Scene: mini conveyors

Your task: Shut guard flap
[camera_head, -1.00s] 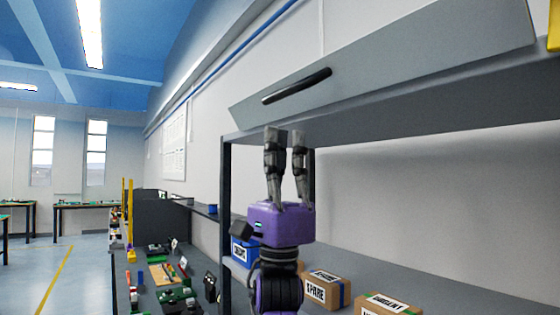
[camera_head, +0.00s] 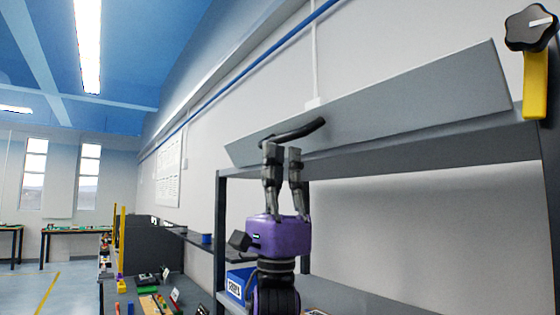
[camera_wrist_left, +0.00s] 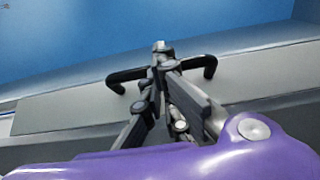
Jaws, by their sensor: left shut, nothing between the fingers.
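The guard flap (camera_head: 400,105) is a long grey panel along the top of the shelf frame, raised and tilted. A black bar handle (camera_head: 300,131) is on its left part. My left gripper (camera_head: 283,150) points up just below the handle, with its fingertips at or very near its left end. In the left wrist view the fingertips (camera_wrist_left: 162,48) meet in front of the handle (camera_wrist_left: 120,77), whose two ends show on either side of them; I cannot tell if they touch it. The gripper is shut and empty. My right gripper is not in view.
A black knob on a yellow bracket (camera_head: 535,85) stands at the frame's upper right. A dark frame post (camera_head: 221,240) is left of my gripper. A blue box (camera_head: 238,284) sits on the shelf below. The shelf opening to the right is clear.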

